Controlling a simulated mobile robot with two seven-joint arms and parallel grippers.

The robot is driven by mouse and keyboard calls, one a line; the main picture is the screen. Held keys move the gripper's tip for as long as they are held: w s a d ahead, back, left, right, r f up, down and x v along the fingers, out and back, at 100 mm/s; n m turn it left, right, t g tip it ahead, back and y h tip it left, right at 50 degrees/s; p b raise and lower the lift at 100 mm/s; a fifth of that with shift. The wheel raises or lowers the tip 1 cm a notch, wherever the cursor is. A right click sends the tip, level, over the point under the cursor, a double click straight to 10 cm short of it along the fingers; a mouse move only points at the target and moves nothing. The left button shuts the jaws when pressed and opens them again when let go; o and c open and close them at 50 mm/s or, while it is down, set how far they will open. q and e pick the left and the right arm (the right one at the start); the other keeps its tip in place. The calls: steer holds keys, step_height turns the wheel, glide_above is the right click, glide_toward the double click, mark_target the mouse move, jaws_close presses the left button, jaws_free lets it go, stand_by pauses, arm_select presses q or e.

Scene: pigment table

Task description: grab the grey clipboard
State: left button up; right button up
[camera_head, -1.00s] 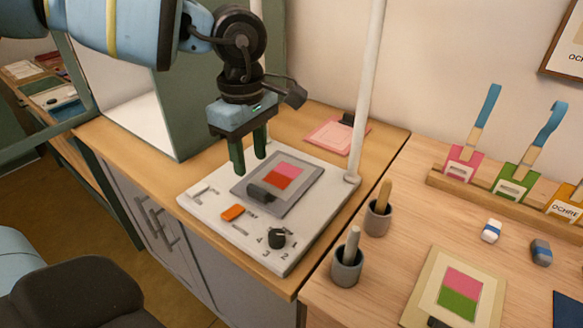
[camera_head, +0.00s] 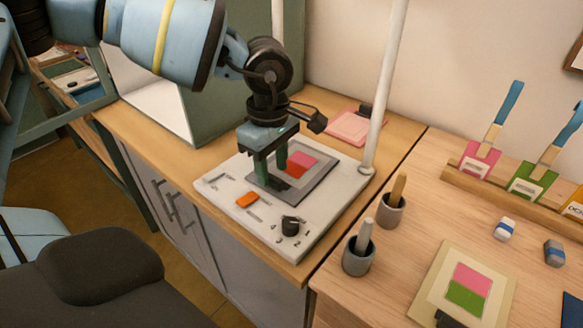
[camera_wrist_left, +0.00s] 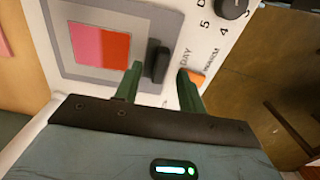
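The grey clipboard (camera_head: 308,186) lies flat on a white board with a dial, carrying a pink and red swatch sheet. In the left wrist view the clipboard (camera_wrist_left: 163,22) has a dark clip (camera_wrist_left: 157,62) at its near edge. My left gripper (camera_head: 271,172) is low over the clip end, pointing down. In the wrist view its two green fingers (camera_wrist_left: 162,86) are apart, with the clip showing between and just beyond their tips. I cannot tell if they touch it. My right gripper is not in view.
The white board (camera_head: 225,185) has an orange switch (camera_head: 247,200) and a black dial (camera_head: 292,226). A white pole (camera_head: 385,90) rises beside its right corner. A pink clipboard (camera_head: 349,127) lies behind. Two grey cups (camera_head: 359,257) stand to the right.

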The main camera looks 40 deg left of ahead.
arm_select(q)
steer(key=shift+f, duration=0.85)
jaws_close()
